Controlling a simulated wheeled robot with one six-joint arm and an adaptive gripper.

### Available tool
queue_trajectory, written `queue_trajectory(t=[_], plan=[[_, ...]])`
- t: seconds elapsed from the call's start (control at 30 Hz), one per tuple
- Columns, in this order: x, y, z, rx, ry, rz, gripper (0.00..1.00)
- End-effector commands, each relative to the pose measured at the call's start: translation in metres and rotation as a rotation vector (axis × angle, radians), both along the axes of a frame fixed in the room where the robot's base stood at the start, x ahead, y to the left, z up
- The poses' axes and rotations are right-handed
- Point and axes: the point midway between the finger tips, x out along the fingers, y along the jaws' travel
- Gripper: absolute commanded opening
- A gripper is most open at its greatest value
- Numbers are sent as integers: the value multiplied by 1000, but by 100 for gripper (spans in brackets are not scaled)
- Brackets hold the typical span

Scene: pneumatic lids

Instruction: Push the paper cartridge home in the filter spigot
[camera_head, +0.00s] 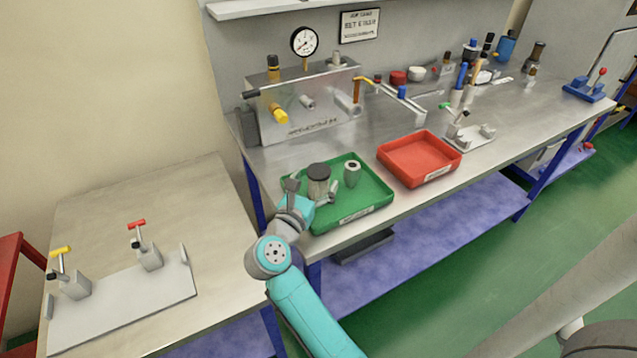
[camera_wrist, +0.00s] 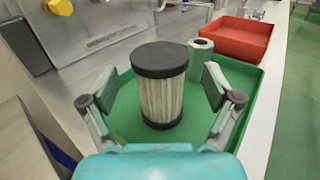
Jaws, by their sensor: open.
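The paper cartridge (camera_head: 319,181) is a pleated cream cylinder with black end caps, standing upright in the green tray (camera_head: 377,212). In the wrist view the cartridge (camera_wrist: 160,88) stands between the two fingers of my gripper (camera_wrist: 155,92). The fingers are open, with a visible gap on each side of the cartridge. My gripper (camera_head: 312,194) is also at the tray in the head view. I cannot tell which is the filter spigot.
A grey hollow cylinder (camera_head: 352,173) stands in the green tray to the right of the cartridge. A red tray (camera_head: 419,158) lies further right. The bench between box and trays is clear.

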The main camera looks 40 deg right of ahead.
Motion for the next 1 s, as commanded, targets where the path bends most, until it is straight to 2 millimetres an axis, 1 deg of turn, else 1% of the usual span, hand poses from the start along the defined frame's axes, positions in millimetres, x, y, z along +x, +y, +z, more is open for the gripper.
queue_trajectory(t=[0.03,0.1,0.2,0.43,0.47,0.5,0.57,0.6,0.67,0.7,0.73,1.0], plan=[[3,-8,0,0,0,-3,89],[6,-15,0,1,-1,-2,89],[8,-20,0,0,-1,-1,89],[9,-21,0,0,0,0,89],[9,-21,0,0,0,0,86],[9,-21,0,0,0,0,76],[9,-21,0,0,0,0,61],[9,-21,0,0,0,0,51],[9,-21,0,0,0,0,36],[9,-21,0,0,0,0,26],[9,-21,0,0,0,0,22],[9,-21,2,0,-1,0,22]])
